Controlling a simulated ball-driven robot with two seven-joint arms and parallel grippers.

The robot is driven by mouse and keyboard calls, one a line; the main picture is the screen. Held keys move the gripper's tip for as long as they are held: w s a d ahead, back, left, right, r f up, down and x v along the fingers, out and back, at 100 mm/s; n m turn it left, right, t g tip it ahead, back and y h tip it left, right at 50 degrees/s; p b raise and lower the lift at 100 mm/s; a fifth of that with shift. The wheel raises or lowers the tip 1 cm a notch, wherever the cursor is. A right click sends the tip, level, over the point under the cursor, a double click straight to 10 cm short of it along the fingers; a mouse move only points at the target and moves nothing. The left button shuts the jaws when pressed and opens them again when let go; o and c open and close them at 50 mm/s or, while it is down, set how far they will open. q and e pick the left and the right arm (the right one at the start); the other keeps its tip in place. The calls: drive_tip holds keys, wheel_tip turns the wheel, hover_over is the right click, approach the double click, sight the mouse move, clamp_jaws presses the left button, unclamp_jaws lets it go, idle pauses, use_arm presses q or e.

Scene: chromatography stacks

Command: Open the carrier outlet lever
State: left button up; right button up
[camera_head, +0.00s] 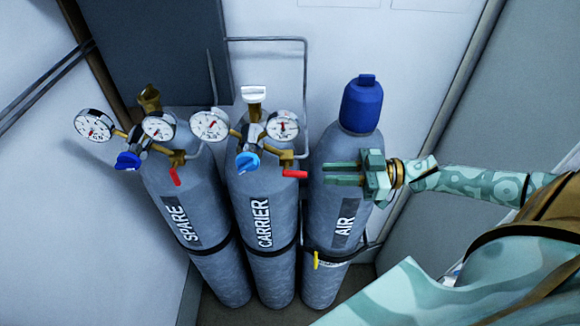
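The carrier outlet lever (295,174) is a small red handle on the brass regulator of the middle grey cylinder (264,195), which is labelled CARRIER. It points to the right, roughly level. My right gripper (327,173) reaches in from the right in front of the AIR cylinder (343,215). Its fingers point left toward the red lever, a short gap away from its tip. They are apart with nothing seen between them. My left gripper is not in view.
The SPARE cylinder (185,205) on the left has its own red lever (175,176), angled downward. The regulators carry round gauges and blue knobs. The AIR cylinder wears a blue cap (362,104). A yellow tag (316,260) hangs low. Walls close in behind and at right.

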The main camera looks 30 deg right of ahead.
sight(294, 173)
drive_tip(key=p+x, duration=0.2)
drive_tip(key=x, duration=0.7)
drive_tip(key=shift+w+d+r, duration=0.1)
drive_tip(key=shift+w+a, duration=0.15)
drive_tip(key=shift+a, duration=0.1)
drive_tip(key=shift+w+a, duration=0.1)
drive_tip(key=shift+w, duration=0.1)
drive_tip(key=shift+c, duration=0.3)
drive_tip(key=shift+s, duration=0.1)
clamp_jaws()
